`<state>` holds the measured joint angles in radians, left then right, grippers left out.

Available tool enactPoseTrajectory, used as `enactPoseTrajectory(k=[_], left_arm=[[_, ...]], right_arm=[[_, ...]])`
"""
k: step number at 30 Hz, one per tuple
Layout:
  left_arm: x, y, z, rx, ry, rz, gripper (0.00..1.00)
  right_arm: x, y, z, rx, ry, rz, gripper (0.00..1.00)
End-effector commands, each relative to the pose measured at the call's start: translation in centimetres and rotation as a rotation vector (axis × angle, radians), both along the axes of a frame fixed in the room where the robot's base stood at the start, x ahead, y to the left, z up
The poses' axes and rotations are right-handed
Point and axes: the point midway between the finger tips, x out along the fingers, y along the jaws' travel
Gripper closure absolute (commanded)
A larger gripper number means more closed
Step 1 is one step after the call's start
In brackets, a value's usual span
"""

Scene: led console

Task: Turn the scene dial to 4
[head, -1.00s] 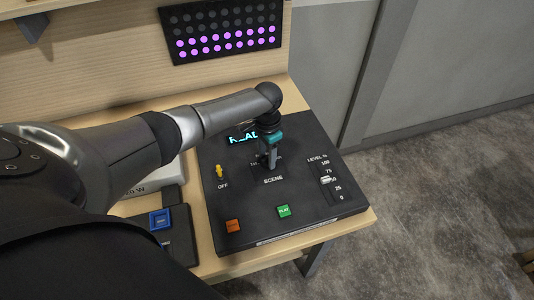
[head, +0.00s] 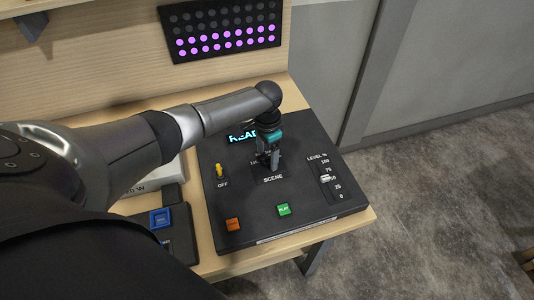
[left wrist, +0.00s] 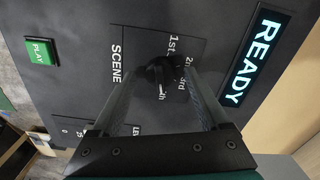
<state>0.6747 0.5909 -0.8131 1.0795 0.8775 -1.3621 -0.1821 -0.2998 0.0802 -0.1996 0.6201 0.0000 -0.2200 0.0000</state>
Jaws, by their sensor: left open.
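The black scene dial (left wrist: 160,70) shows in the left wrist view, above the printed word SCENE on the console (head: 300,222). Labels 1st, 2nd and 3rd sit around it, and one ending in "th" is partly hidden. A small white mark shows on the dial's side near that label. My left gripper (head: 268,166) is over the dial in the head view and hides most of it. In the left wrist view its jaws (left wrist: 160,76) are open, one finger on each side of the dial. I cannot tell whether they touch it. My right gripper is not in view.
A lit READY display (left wrist: 254,57) is behind the dial. The console also has a green PLAY button (head: 283,210), an orange button (head: 233,225), a yellow switch (head: 220,171) and a level slider (head: 326,179). A lamp panel (head: 220,30) shows two purple rows.

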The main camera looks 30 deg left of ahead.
Motion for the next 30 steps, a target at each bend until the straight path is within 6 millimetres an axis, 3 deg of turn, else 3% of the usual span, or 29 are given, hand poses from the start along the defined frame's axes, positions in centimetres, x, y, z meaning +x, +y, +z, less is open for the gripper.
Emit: enactPoseTrajectory(k=[5,10,24,30], left_arm=[[0.0,0.0,0.1,0.0,0.001,0.001,0.22],[0.0,0.0,1.8,0.0,-0.002,-0.001,0.22],[0.1,0.0,12.1,0.0,-0.003,-0.001,0.22],[0.0,0.0,14.6,0.001,0.0,0.001,0.22]], right_arm=[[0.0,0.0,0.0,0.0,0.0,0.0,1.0],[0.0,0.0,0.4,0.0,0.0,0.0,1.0],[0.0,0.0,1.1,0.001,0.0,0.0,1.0],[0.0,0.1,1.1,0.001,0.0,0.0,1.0]])
